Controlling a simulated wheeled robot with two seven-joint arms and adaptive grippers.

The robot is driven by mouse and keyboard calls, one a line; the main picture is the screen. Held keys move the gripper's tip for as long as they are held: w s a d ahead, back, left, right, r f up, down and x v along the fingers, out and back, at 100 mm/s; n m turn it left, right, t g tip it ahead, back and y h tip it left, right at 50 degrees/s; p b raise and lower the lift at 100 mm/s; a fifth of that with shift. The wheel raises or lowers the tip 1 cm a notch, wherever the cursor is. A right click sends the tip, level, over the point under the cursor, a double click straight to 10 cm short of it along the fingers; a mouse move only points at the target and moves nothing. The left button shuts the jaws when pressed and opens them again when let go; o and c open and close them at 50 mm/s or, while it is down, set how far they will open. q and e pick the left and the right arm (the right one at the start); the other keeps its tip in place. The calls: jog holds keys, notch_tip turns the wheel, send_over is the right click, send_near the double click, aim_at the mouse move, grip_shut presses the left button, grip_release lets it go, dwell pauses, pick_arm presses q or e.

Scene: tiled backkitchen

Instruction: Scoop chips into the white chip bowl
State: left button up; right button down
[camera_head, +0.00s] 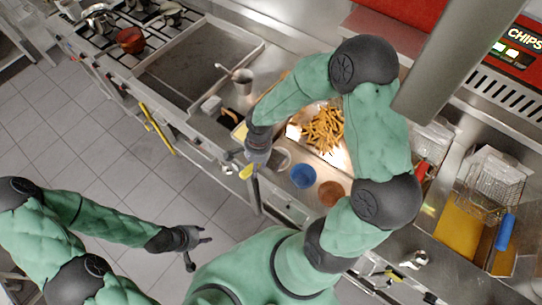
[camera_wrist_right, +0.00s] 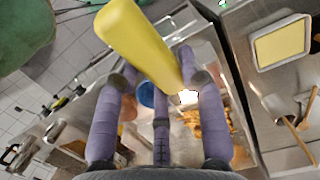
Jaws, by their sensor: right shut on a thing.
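Golden chips (camera_head: 324,128) lie heaped in a lit metal bay, and show in the right wrist view (camera_wrist_right: 192,118). My right gripper (camera_head: 245,160) is left of the chips in the head view, shut on a yellow handle-like thing (camera_wrist_right: 138,42), whose lower end (camera_head: 247,173) shows in the head view. Its far end cannot be made out. A pale round bowl (camera_head: 281,158) lies between the gripper and the chips; I cannot tell whether it is the white chip bowl. My left gripper (camera_head: 198,244) is open and empty over the floor.
A blue bowl (camera_head: 303,176) and a brown bowl (camera_head: 331,193) stand below the chips. A cup with a spoon (camera_head: 242,81) stands beside the metal griddle (camera_head: 190,68). Fryer baskets (camera_head: 497,180) are at the right.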

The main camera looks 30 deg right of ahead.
aim_at(251, 174)
jog(key=a+f+h+b, duration=0.1)
jog(key=b, duration=0.4)
jog(key=s+a+f+t+h+b, duration=0.1)
jog(key=h+b, duration=0.1)
jog(key=b, duration=0.3)
jog(key=shift+a, duration=0.3)
